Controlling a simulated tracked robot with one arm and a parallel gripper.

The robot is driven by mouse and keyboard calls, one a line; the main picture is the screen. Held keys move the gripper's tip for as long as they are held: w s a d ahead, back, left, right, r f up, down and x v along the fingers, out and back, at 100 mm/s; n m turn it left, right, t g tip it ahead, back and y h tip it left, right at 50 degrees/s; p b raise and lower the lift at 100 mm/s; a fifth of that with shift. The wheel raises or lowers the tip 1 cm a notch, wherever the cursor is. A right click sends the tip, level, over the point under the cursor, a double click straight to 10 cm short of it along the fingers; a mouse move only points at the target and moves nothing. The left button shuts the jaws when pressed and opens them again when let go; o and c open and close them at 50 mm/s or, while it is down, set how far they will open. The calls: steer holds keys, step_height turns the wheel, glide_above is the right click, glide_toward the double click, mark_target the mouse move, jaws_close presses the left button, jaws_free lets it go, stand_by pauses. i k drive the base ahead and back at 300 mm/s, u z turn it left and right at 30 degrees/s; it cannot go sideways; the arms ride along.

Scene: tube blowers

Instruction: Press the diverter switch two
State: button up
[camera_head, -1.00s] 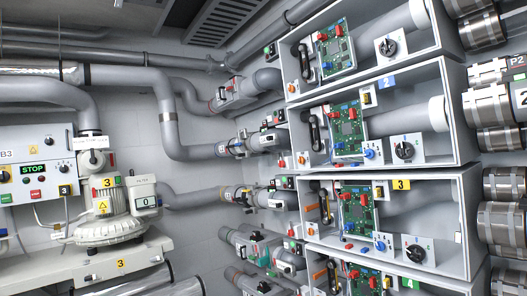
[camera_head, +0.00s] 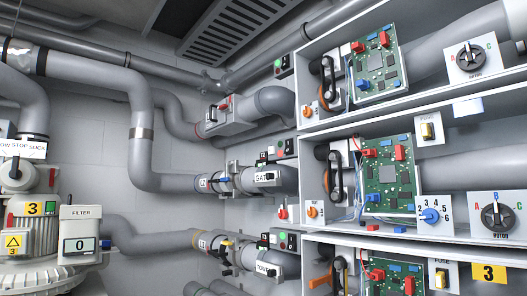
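My gripper is not in view. No label reading "diverter" is legible, so I cannot tell which control is diverter switch two. The middle open cabinet bay (camera_head: 470,131) holds a green circuit board (camera_head: 390,178), a blue numbered dial (camera_head: 431,215), a black rotor knob (camera_head: 495,216) and a fuse panel (camera_head: 428,130). A small orange knob (camera_head: 312,211) sits at its left edge. Beside it, a small box with red and green buttons (camera_head: 285,148) is mounted near a pipe unit (camera_head: 262,181). Similar button boxes show above (camera_head: 284,66) and below (camera_head: 288,242).
The upper bay (camera_head: 440,103) and a lower bay with a yellow 3 label (camera_head: 489,273) flank the middle one. Grey pipes (camera_head: 142,120) run along the back wall. A blower with a filter box (camera_head: 80,234) stands at lower left. A ceiling vent (camera_head: 235,30) is above.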

mark_target(288, 150)
steer(key=z, duration=0.3)
steer(key=i, duration=1.9)
steer(key=u, duration=0.05)
